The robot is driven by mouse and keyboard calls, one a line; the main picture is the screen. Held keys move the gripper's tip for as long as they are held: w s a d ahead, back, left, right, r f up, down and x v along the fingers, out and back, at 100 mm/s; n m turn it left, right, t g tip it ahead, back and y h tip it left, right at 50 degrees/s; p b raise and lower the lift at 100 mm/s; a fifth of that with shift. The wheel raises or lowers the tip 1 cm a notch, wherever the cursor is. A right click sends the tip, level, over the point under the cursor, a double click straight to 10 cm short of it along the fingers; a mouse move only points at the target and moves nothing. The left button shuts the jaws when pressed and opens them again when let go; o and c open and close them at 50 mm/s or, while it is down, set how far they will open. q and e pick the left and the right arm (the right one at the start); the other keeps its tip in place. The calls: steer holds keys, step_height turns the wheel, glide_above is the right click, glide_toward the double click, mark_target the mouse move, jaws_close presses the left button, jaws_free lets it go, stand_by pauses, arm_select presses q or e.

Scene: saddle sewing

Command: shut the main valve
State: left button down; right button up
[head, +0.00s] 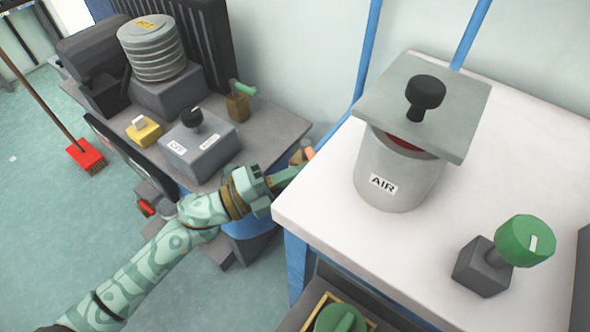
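No part is labelled as the main valve, so I cannot tell which it is. A round green knob (525,241) with a white mark sits on a dark grey block on the white table at right. Another green knob (340,319) is cut off at the bottom edge. A green lever (243,88) on a brass body (237,107) stands on the grey bench. My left gripper (290,174) points right, low between bench and white table, close to a small orange and brass part (304,153). Whether it touches that part or is open is unclear. My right gripper is out of view.
A grey can marked AIR (392,176), with a tilted square lid (445,103) and black knob, stands on the white table (322,203). The grey bench (268,125) holds a switch box (200,148) and a ribbed stack (154,50). A red broom (86,155) stands left.

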arm_select(q)
steer(key=shift+d+n+t+y+p, duration=0.8)
steer(key=shift+d+n+t+y, duration=0.15)
steer(key=shift+t, duration=0.55)
steer(key=shift+d+n+t+y+p, duration=0.8)
steer(key=shift+n+t, duration=0.25)
steer(key=shift+t, duration=0.45)
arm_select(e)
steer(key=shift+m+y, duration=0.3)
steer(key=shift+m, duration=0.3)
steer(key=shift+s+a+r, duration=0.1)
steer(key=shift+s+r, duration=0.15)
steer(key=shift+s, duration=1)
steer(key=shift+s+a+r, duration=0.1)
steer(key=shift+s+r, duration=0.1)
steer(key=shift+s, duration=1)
arm_select(q)
steer(key=shift+d, duration=0.15)
